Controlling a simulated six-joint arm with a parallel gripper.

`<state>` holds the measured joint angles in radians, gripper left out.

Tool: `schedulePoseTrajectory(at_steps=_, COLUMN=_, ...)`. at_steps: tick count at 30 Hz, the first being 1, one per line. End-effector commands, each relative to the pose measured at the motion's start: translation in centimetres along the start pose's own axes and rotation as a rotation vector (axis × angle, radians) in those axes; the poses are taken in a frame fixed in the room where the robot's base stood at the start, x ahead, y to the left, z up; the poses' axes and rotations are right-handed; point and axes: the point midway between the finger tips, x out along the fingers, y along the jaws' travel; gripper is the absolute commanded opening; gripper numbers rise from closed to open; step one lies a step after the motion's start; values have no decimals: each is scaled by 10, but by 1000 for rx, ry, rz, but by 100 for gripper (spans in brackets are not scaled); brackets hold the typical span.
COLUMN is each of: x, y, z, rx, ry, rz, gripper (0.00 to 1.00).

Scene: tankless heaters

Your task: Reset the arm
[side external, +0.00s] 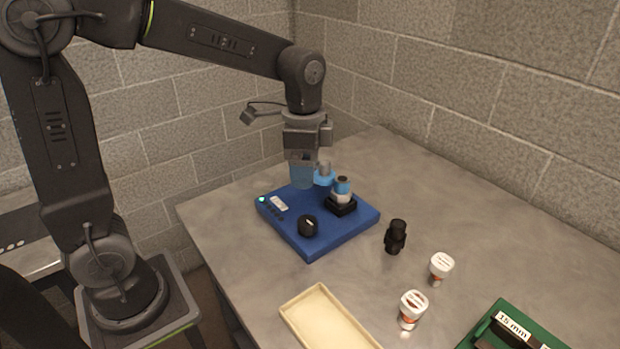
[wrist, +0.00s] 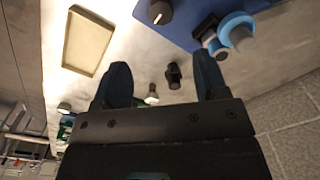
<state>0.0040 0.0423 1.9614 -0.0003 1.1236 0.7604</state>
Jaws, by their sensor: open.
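My gripper (side external: 305,175) points down above the back part of a blue device (side external: 335,235) on the grey table. In the wrist view my gripper's two blue-grey fingers (wrist: 162,85) stand wide apart with nothing between them. The blue device has a black knob (side external: 308,225), a small panel at its left and a black holder with a white and blue-topped part (side external: 342,190). A light blue ring-shaped part (side external: 323,177) shows beside my fingers. The side view does not show clearly whether the fingers touch anything.
A black fitting (side external: 395,236) and two white-capped parts (side external: 441,267) (side external: 412,308) stand on the table. A cream tray (side external: 290,303) and a green case (side external: 555,341) lie at the front. Block walls rise close behind my gripper. The table's right side is clear.

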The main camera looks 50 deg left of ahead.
Motion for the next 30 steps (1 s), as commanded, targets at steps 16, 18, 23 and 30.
schedulePoseTrajectory(at_steps=16, x=-41, y=85, z=90, rx=-631, ry=374, rz=-178, gripper=67)
schedulePoseTrajectory(at_steps=18, x=-39, y=91, z=97, rx=-684, ry=410, rz=-181, gripper=67)
schedulePoseTrajectory(at_steps=23, x=-37, y=97, z=104, rx=-745, ry=452, rz=-183, gripper=67)
schedulePoseTrajectory(at_steps=30, x=-36, y=98, z=104, rx=-752, ry=454, rz=-182, gripper=67)
